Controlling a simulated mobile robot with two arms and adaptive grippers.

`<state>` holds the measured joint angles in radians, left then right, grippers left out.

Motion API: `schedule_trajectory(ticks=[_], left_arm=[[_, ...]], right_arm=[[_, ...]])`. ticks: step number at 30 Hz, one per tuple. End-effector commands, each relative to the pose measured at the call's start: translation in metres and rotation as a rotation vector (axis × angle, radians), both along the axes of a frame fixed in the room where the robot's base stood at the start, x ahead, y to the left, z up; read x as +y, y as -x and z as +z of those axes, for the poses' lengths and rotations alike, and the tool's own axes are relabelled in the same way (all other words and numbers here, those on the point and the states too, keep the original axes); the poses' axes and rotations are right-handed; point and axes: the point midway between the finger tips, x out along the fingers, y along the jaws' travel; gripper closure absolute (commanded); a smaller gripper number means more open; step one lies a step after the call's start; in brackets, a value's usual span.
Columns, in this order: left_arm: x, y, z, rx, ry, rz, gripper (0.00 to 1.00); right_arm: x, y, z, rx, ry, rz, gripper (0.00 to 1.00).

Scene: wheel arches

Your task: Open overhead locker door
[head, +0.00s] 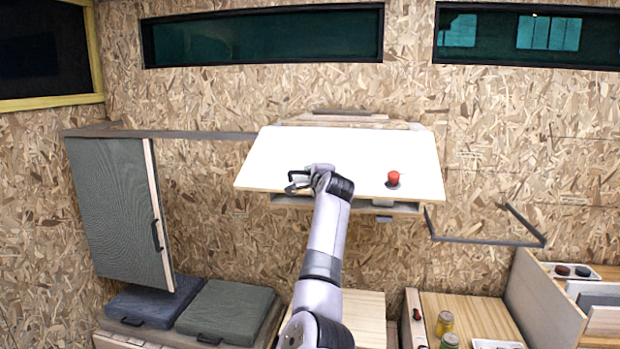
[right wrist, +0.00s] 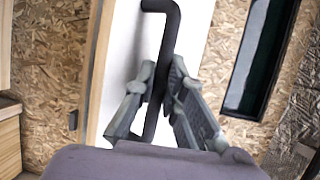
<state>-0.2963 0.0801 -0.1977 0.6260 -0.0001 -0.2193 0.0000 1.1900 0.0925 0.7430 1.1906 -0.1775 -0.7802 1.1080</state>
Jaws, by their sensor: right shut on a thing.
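The overhead locker door is a white panel (head: 345,150) with a pale wooden edge, high on the chipboard wall. It looks tilted, its lower edge nearer me; how far it is open, I cannot tell. Its black bar handle (head: 292,174) is at the lower left of the panel; a red knob (head: 393,178) is at the lower right. My right gripper (head: 303,181) is at the handle. In the right wrist view its grey fingers (right wrist: 163,76) close around the black handle (right wrist: 168,35), in front of the white door (right wrist: 125,50). My left gripper is out of view.
A grey-green panel (head: 115,210) with a black handle stands at the left, above dark cushions (head: 228,310). A grey bracket (head: 485,240) juts out right of the locker. Below right, a wooden counter (head: 465,310) carries cans. Windows line the wall above.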

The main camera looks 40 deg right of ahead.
Motion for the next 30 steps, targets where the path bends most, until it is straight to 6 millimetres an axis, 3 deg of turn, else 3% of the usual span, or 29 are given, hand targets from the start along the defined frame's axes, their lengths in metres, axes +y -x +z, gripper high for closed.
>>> schedule_trajectory(ticks=[1, 6, 20, 21, 24, 30], left_arm=[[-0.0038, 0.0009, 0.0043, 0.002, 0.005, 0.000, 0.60], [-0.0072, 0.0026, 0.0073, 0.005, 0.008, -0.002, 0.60], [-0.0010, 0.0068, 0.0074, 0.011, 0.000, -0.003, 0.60], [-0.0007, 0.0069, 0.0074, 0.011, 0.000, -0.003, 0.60], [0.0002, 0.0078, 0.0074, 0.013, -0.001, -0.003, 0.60], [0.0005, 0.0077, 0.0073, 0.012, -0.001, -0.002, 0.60]], right_arm=[[0.0002, 0.0006, 0.0094, 0.006, -0.010, 0.001, 1.00], [0.0003, 0.0021, 0.0176, 0.028, -0.036, 0.000, 1.00], [-0.0006, 0.0031, 0.0193, 0.035, -0.043, -0.003, 1.00], [-0.0007, 0.0032, 0.0193, 0.034, -0.043, -0.003, 0.88], [-0.0007, 0.0032, 0.0192, 0.034, -0.043, -0.003, 0.81], [-0.0004, 0.0030, 0.0186, 0.036, -0.045, -0.002, 0.80]])
